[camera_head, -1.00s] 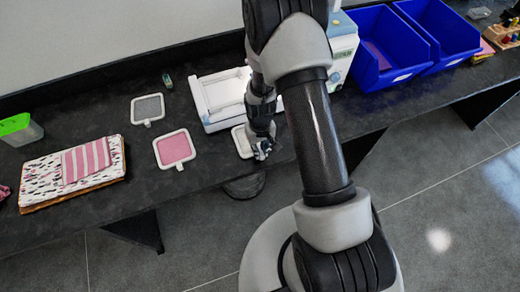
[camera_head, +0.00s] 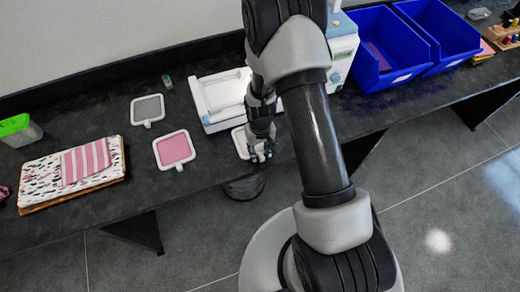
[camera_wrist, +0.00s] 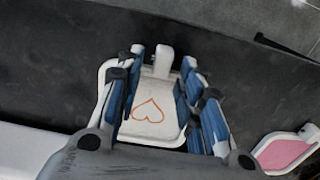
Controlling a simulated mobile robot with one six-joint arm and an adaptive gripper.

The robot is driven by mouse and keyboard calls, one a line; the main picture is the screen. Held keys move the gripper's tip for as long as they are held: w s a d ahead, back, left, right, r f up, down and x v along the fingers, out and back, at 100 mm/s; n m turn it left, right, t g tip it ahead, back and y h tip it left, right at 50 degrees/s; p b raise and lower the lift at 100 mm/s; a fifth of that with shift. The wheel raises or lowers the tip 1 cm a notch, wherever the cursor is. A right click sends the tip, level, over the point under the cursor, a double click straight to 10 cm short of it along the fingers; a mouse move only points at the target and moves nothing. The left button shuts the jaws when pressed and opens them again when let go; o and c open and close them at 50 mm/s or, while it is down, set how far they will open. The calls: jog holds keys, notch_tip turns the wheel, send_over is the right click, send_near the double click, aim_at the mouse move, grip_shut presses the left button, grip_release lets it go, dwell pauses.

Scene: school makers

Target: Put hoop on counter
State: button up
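A white square hoop (camera_head: 240,142) with rounded corners lies on the dark counter (camera_head: 90,213), partly hidden behind my gripper in the head view. In the wrist view the hoop (camera_wrist: 163,104) shows pale cloth with an orange heart outline and a small white tab on its far side. My gripper (camera_wrist: 164,62) is right over the hoop, with its blue-padded fingers apart on either side of the tab. Gaps show between the fingers and the tab, so the gripper looks open. It also shows in the head view (camera_head: 260,153), low near the counter's front edge.
A pink hoop (camera_head: 175,149) and a grey hoop (camera_head: 147,110) lie to the left. A white machine (camera_head: 218,98) stands behind the gripper. Patterned fabric (camera_head: 45,176) lies further left; blue bins (camera_head: 385,45) stand at the right.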

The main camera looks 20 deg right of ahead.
jog(key=s+r+t+p, duration=0.1)
jog(key=s+r+p, duration=0.15)
jog(key=r, duration=1.45)
jog(key=s+r+t+p, duration=0.1)
jog(key=s+r, duration=0.2)
jog(key=r, duration=1.3)
jog(key=s+a+r+t, duration=0.1)
jog(key=s+r+t, duration=0.1)
jog(key=s+r, duration=0.7)
jog(key=s, duration=0.5)
jog(key=shift+a+r+t, duration=0.15)
jog(key=shift+a+t, duration=0.1)
jog(key=shift+t, duration=0.05)
